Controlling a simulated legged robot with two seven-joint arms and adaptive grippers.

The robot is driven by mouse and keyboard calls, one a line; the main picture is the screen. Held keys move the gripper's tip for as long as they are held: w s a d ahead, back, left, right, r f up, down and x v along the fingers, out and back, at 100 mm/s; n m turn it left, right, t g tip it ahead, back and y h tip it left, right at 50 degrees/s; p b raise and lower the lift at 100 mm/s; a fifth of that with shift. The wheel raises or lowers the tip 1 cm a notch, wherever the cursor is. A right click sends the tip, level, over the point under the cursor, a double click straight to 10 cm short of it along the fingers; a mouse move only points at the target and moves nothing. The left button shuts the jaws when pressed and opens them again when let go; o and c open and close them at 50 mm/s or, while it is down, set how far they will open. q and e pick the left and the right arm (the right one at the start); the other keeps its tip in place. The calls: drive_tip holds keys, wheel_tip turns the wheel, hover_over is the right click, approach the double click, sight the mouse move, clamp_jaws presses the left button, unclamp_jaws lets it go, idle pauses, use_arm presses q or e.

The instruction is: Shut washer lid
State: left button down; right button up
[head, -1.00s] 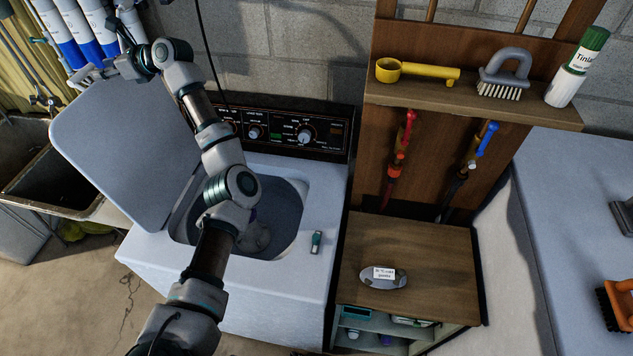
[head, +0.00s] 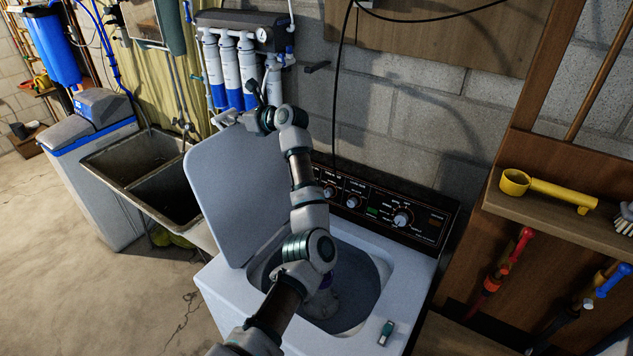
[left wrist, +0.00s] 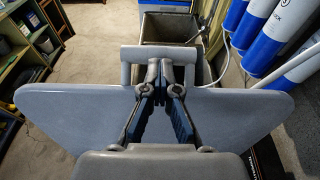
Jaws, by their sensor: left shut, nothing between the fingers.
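The white washer (head: 225,300) stands in front of me with its tub (head: 350,285) open. Its grey lid (head: 235,190) is raised, tilted up on the left side of the opening. My left arm reaches across the tub, and my left gripper (head: 226,118) is at the lid's upper edge. In the left wrist view, the closed fingers (left wrist: 165,72) are empty and overlap the upper edge of the lid (left wrist: 70,108). I cannot tell whether they touch it. My right gripper is not in view.
A double sink (head: 150,180) stands left of the washer, with blue-and-white filters (head: 235,75) on the wall behind. The control panel (head: 375,205) runs along the washer's back. A small teal-and-grey item (head: 386,333) lies on the washer's right rim. A wooden shelf (head: 550,215) is at right.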

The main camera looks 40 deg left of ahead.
use_arm(q)
drive_tip(key=f+b+v, duration=0.1)
drive_tip(key=b+v, duration=0.1)
drive_tip(key=v, duration=1.1)
drive_tip(key=shift+d+f, duration=0.2)
drive_tip(key=shift+d, duration=0.05)
drive_tip(key=c, duration=1.4)
unclamp_jaws()
drive_tip(key=shift+a, duration=0.15)
